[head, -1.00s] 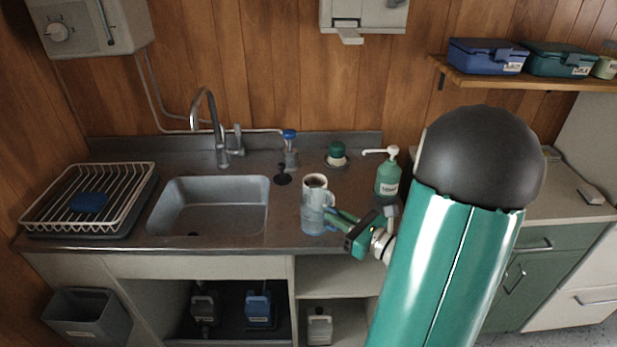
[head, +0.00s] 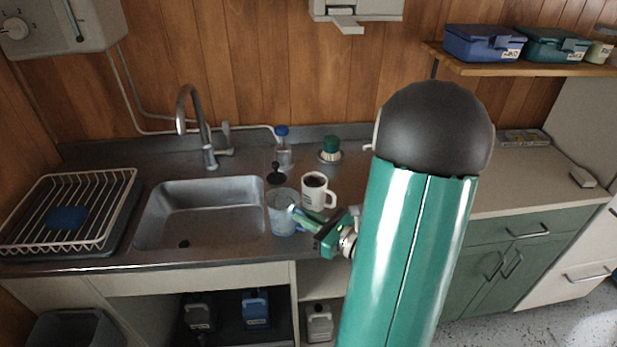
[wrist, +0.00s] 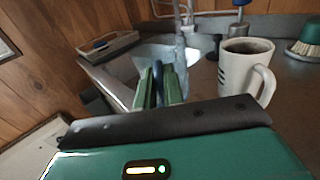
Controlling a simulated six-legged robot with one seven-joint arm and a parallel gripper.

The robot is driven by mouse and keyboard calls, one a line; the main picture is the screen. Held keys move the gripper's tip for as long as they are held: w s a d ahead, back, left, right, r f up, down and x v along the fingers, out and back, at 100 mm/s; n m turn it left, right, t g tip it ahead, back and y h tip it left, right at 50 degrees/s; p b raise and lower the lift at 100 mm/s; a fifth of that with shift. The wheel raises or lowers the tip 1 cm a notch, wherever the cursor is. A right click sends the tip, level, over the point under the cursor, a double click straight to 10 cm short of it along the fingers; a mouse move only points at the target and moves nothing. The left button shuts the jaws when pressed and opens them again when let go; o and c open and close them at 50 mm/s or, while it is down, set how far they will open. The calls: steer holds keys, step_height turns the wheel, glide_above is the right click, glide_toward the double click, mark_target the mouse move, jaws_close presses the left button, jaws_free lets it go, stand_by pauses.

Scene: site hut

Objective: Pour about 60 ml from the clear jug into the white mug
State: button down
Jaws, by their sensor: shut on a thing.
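The clear jug (head: 281,214) is pale and see-through, at the front of the counter between the sink and the mug. It looks upright; whether its base touches the counter I cannot tell. My gripper (head: 303,217) is shut on the jug at its right side. In the wrist view the green fingers (wrist: 160,90) close together, with the jug only faintly visible beyond them. The white mug (head: 318,191) stands upright just right of and behind the jug, with dark contents.
The sink (head: 200,213) with its tap (head: 196,125) lies left of the jug, a dish rack (head: 66,215) farther left. A blue-capped bottle (head: 282,150) and a green-topped brush (head: 330,149) stand behind. My arm hides the counter to the right.

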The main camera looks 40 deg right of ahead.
steer(key=shift+w, duration=0.15)
steer(key=shift+s, duration=0.25)
steer(key=shift+w, duration=0.15)
steer(key=w+d+r+m, duration=0.1)
steer(key=d+r+m, duration=0.3)
steer(key=d+m, duration=0.3)
steer(key=m, duration=0.5)
steer(key=shift+w+r, duration=0.25)
steer(key=shift+r, duration=0.1)
steer(key=shift+d+r+m, duration=0.25)
steer(key=shift+m, duration=0.65)
steer(key=shift+w+d+r+m, duration=0.1)
steer(key=shift+d+r+m, duration=0.05)
steer(key=shift+d+m, duration=0.4)
stand_by(0.9)
